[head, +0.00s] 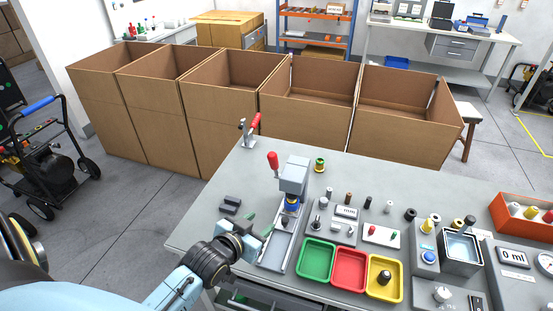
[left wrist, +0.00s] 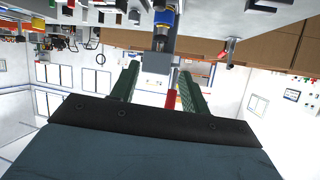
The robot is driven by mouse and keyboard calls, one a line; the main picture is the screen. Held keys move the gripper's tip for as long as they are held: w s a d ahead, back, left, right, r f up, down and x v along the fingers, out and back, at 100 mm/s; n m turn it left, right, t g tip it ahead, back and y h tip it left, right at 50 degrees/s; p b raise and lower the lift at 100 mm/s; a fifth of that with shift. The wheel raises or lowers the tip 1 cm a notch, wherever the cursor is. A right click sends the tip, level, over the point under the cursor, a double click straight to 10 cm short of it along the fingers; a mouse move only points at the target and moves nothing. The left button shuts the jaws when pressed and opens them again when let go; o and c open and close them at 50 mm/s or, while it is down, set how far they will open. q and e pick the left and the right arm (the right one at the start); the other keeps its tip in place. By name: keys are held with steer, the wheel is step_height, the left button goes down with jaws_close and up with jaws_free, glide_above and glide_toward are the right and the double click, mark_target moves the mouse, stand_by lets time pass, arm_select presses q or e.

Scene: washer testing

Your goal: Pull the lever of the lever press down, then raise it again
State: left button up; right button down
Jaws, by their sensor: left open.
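The lever press (head: 293,178) stands on the grey workbench, a grey head over a blue and yellow part on a rail base. Its lever, with a red knob (head: 273,160), points up at the left side of the head. My left gripper (head: 257,224) is open and empty, with green fingers, in front and left of the press and lower than the knob. In the left wrist view, which is upside down, the press head (left wrist: 158,62) shows beyond the open fingers, and the red grip (left wrist: 171,99) appears beside one finger. I cannot tell any contact. My right gripper is not in view.
A red-handled clamp (head: 254,125) stands at the bench's far left corner. A small dark block (head: 230,205) lies left of the press. Green (head: 316,260), red (head: 349,270) and yellow (head: 384,279) trays sit to its right. Cardboard boxes (head: 310,100) stand behind the bench.

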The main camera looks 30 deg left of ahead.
mark_target(275, 166)
arm_select(q)
steer(key=w+a+r+t, duration=0.4)
steer(key=r+t, duration=0.1)
steer(key=r, duration=0.2)
steer(key=shift+y, duration=0.4)
steer(key=w, duration=0.9)
steer(key=w+a, duration=0.1)
steer(key=w, duration=0.3)
steer(key=shift+w+p, duration=0.15)
steer(key=shift+p, duration=0.25)
steer(key=shift+c, duration=0.4)
jaws_close()
